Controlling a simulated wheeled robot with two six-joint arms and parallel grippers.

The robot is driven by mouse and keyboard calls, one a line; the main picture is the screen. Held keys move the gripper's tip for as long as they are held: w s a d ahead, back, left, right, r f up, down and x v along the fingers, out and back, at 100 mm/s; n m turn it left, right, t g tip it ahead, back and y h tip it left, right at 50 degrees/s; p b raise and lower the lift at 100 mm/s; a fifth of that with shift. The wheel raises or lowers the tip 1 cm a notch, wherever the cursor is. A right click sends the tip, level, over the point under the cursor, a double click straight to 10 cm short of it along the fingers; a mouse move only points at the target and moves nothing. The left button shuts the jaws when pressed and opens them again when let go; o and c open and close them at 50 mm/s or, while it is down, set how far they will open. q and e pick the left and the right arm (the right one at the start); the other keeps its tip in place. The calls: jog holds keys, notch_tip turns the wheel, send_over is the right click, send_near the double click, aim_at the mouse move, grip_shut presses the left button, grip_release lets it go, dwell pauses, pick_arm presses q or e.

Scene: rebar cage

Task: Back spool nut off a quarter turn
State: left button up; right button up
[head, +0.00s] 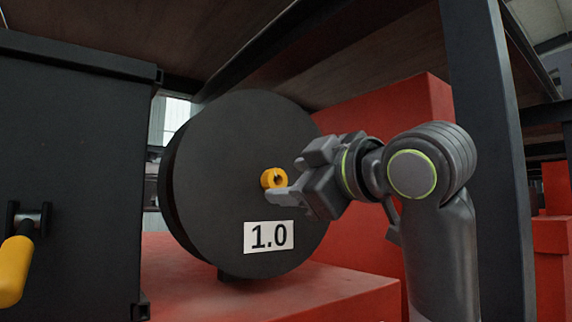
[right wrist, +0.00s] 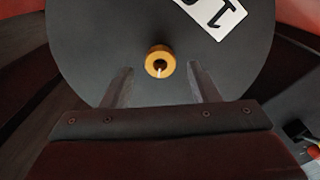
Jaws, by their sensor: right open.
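The spool (head: 225,150) is a large dark disc marked with a white "1.0" label (head: 268,236). The yellow spool nut (head: 272,178) sticks out at its centre. My right gripper (head: 288,178) is just right of the nut in the head view, with its fingers pointing at the spool. In the right wrist view the nut (right wrist: 160,62) lies ahead of and between the two spread fingertips (right wrist: 160,80), with gaps on both sides. The right gripper is open and empty. My left gripper is not in view.
The spool stands on a red block (head: 270,297), with another red block (head: 385,110) behind it. A dark cabinet (head: 75,150) with a yellow handle (head: 14,270) stands at the left. A dark upright post (head: 490,150) rises behind my right arm. A dark shelf is overhead.

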aim_at(274, 180)
jog(key=shift+x, duration=1.1)
jog(key=shift+w+a, duration=0.15)
jog(key=shift+w, duration=0.05)
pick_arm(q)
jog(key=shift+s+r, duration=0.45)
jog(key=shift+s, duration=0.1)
pick_arm(e)
jog(key=shift+s, duration=0.1)
jog(key=c, duration=1)
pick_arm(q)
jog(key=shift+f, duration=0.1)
pick_arm(e)
jog(key=shift+o, duration=0.2)
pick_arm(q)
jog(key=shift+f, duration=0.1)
